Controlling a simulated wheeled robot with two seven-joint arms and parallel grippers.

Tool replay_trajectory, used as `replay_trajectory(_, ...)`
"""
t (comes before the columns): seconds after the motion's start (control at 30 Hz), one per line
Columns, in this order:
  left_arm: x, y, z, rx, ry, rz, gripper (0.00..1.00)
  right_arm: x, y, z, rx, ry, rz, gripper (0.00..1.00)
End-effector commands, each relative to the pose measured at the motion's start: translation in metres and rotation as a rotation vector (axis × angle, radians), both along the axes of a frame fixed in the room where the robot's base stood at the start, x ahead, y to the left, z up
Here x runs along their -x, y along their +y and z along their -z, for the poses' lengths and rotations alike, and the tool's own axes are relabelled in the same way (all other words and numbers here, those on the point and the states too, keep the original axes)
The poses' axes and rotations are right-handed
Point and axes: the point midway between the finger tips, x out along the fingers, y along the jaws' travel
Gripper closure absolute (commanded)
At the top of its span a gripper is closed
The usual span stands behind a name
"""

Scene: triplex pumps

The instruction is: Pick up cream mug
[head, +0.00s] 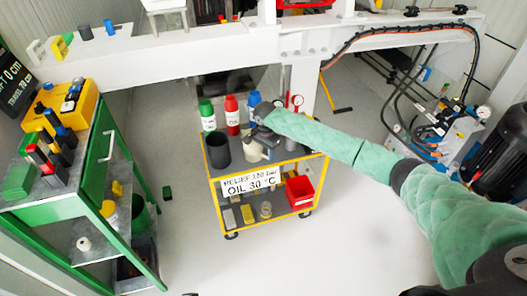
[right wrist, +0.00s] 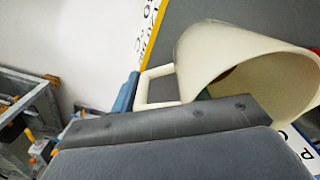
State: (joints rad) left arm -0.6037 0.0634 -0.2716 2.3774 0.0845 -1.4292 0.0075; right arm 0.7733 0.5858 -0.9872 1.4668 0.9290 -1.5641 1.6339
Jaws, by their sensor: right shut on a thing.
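The cream mug (head: 252,153) is at the cart's top shelf in the head view, partly hidden by my right gripper (head: 263,138). In the right wrist view the mug (right wrist: 240,45) is large, with its open mouth toward the lower right and its handle (right wrist: 153,85) on the left, by the dark finger. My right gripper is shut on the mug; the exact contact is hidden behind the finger. Whether the mug is clear of the shelf cannot be told. My left gripper is not in view.
The yellow-framed cart (head: 265,196) carries a dark cup (head: 217,149) and green (head: 207,115), red (head: 232,115) and blue (head: 254,101) bottles. A red bin (head: 300,193) is on its lower shelf. A green bench (head: 78,190) stands left; pump equipment (head: 440,125) stands right.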

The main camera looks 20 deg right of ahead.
Motion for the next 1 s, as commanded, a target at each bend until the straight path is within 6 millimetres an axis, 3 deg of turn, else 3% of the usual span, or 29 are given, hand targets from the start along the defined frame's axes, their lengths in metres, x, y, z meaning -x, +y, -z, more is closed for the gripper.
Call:
replay_trajectory(0.27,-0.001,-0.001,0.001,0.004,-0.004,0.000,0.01,-0.001,0.000,-0.014,-0.001,-0.002,0.001,0.90)
replay_trajectory(1.0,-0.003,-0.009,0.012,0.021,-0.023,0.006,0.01,-0.001,0.000,-0.078,-0.001,-0.003,0.000,0.90)
